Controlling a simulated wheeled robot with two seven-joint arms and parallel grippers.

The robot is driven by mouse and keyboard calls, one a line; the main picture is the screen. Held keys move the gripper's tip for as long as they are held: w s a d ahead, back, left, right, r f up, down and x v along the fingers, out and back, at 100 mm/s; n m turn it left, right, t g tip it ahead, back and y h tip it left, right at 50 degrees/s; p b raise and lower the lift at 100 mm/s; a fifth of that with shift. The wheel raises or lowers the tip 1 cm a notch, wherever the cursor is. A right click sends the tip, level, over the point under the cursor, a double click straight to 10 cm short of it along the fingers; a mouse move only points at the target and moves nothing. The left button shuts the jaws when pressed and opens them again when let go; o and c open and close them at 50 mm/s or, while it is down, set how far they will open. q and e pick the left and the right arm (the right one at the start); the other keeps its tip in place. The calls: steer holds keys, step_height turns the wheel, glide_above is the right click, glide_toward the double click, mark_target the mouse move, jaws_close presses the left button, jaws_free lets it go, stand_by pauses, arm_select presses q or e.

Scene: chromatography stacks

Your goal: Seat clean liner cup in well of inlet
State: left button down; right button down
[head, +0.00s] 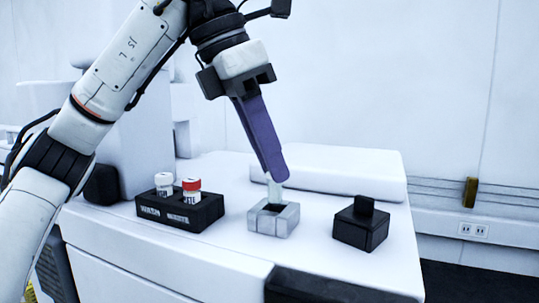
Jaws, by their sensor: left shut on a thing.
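My left gripper (275,174) reaches down from the upper left with its long purple fingers. It is shut on a small pale, translucent piece, which looks like the liner cup (275,191). The cup's lower end is at or just above the opening of a grey square block with a dark well, which looks like the inlet (285,222). I cannot tell whether the cup touches the well. My right gripper does not show.
A black block with a knob (361,229) stands to the right. A raised white panel (335,170) lies behind. The white top's front edge is close.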

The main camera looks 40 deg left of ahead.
mark_target(270, 204)
arm_select(q)
steer(key=shift+f+b, duration=0.65)
steer(key=shift+f, duration=0.35)
steer(key=shift+f, duration=0.15)
steer(key=shift+f+b, duration=0.3)
steer(key=shift+f, duration=0.05)
steer(key=c, duration=1.2)
jaws_free()
steer(key=shift+o, duration=0.2)
